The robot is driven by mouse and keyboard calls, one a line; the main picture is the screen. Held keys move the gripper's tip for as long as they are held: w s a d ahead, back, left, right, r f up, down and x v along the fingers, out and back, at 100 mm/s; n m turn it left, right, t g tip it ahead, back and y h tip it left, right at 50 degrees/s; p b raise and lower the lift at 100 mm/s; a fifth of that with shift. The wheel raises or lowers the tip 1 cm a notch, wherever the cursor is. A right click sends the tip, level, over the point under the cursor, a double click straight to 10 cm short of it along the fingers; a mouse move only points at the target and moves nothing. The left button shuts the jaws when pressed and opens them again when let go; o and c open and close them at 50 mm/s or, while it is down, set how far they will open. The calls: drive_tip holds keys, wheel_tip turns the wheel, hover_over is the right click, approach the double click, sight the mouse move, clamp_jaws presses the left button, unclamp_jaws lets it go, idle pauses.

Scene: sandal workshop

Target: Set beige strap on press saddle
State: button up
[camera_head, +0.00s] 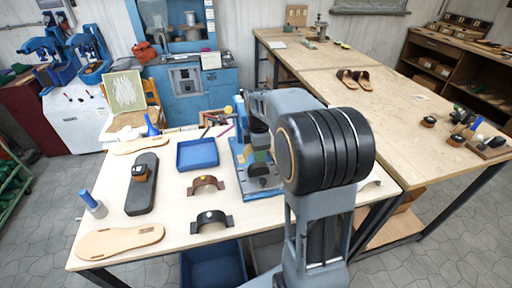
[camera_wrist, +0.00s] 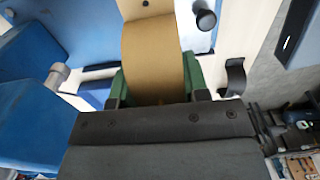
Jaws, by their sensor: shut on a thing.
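My gripper (camera_wrist: 158,85) is shut on the beige strap (camera_wrist: 153,50), a wide tan band curving away between its green fingers in the wrist view. In the head view my gripper (camera_head: 261,157) points down over the blue-based press (camera_head: 238,156) at the middle of the table. My arm hides the strap and part of the press there. The grey saddle area (camera_head: 263,183) shows just below the gripper. Whether the strap touches the saddle, I cannot tell.
A brown strap (camera_head: 206,184) and a black strap (camera_head: 211,219) lie left of the press. A blue tray (camera_head: 197,153), a dark sole (camera_head: 141,190) and a tan sole (camera_head: 120,241) lie farther left. A second bench (camera_head: 400,120) stands at right.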

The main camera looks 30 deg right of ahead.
sight(259, 164)
drive_tip(key=shift+d+f+b, duration=0.1)
drive_tip(key=shift+f+b, duration=2.6)
drive_tip(key=shift+f, duration=1.1)
drive_tip(key=shift+f, duration=0.25)
drive_tip(key=o, duration=1.3)
drive_tip(key=shift+f, duration=0.1)
drive_tip(key=shift+c, duration=0.2)
